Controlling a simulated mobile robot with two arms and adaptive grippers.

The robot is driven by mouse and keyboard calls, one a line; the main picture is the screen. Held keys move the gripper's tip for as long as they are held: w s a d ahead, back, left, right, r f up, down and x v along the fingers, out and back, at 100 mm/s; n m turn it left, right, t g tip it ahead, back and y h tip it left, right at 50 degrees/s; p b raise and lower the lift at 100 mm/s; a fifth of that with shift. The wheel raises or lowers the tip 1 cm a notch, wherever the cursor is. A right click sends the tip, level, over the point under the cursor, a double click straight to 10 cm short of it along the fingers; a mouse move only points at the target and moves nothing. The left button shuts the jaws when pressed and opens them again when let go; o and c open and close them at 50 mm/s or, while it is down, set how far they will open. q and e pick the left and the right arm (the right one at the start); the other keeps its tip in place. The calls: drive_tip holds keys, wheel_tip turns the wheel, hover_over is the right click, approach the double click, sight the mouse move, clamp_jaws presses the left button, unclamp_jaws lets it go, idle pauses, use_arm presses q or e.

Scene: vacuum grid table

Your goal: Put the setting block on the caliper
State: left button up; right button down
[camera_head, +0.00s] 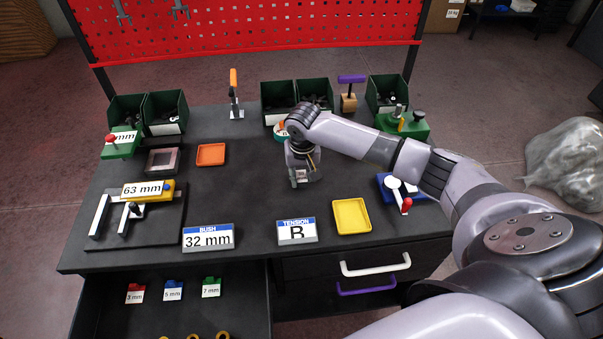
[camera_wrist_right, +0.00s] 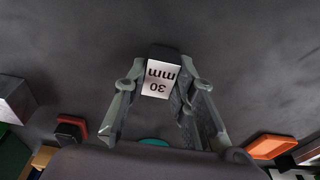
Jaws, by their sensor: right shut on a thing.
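My right gripper (camera_head: 303,181) points down over the middle of the table. In the right wrist view its two fingers (camera_wrist_right: 160,105) are shut on a dark setting block (camera_wrist_right: 165,53) with a white "30 mm" label that reads upside down. In the head view the block is mostly hidden by the gripper. What looks like the caliper (camera_head: 103,215), with silver jaws and a yellow "63 mm" display, stands on a black plate at the table's left, well apart from the gripper. My left gripper is not in view.
A "BUSH 32 mm" sign (camera_head: 208,237), a "TENSION B" sign (camera_head: 297,231) and a yellow tray (camera_head: 352,217) line the front. An orange tray (camera_head: 211,155) lies behind. An open drawer (camera_head: 240,310) holds red, blue and green labelled pieces. Green bins (camera_head: 166,115) stand at the back.

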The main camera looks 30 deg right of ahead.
drive_tip(key=shift+f, duration=0.1)
drive_tip(key=c, duration=1.3)
unclamp_jaws()
